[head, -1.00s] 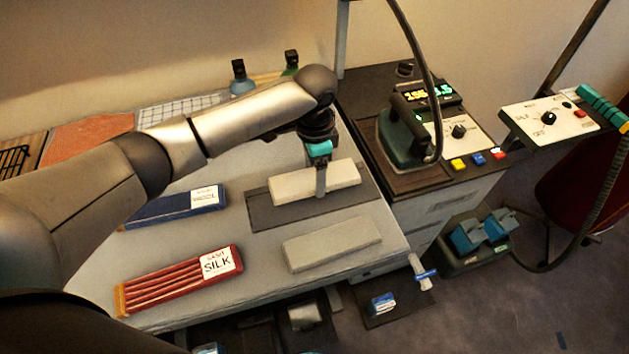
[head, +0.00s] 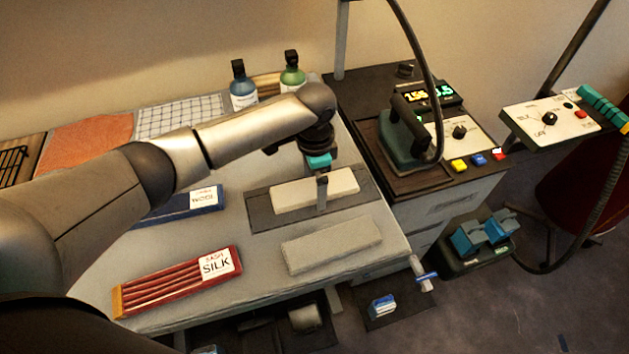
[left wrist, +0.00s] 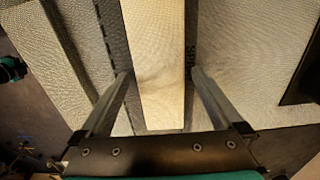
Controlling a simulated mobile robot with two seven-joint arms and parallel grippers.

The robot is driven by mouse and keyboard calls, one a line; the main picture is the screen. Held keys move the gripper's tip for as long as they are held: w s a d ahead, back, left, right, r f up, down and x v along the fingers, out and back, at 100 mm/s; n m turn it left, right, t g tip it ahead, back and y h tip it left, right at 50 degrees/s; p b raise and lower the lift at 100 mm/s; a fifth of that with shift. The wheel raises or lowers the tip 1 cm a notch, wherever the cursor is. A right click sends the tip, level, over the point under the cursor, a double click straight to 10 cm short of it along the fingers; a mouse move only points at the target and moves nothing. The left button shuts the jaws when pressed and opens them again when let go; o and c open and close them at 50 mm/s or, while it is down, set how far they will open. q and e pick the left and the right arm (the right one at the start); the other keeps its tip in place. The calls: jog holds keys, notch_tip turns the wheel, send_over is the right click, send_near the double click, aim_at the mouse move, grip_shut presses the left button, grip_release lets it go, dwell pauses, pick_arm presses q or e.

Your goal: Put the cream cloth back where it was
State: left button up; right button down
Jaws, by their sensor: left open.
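The cream cloth (head: 342,183) is a long folded pad lying on the dark grey mat (head: 264,216) on the table. My left gripper (head: 321,207) is over the cloth, pointing down, with one finger in front of its near side. In the left wrist view my left gripper (left wrist: 160,78) is open, one finger on each side of the cream cloth (left wrist: 155,45). Small gaps show between the fingers and the cloth there. The cloth hides the far finger in the head view. My right gripper is in no view.
A similar greyish folded cloth (head: 332,246) lies nearer the front edge. A red SILK box (head: 170,287) and a blue box (head: 170,208) lie to the left. An iron (head: 405,137) stands on the cabinet at right. Two bottles (head: 243,92) stand at the back.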

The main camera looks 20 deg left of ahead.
aim_at(314, 187)
pick_arm(q)
notch_tip(314, 187, up, 12)
jog(key=p, duration=0.2)
jog(key=shift+r, duration=0.2)
dwell(0.5)
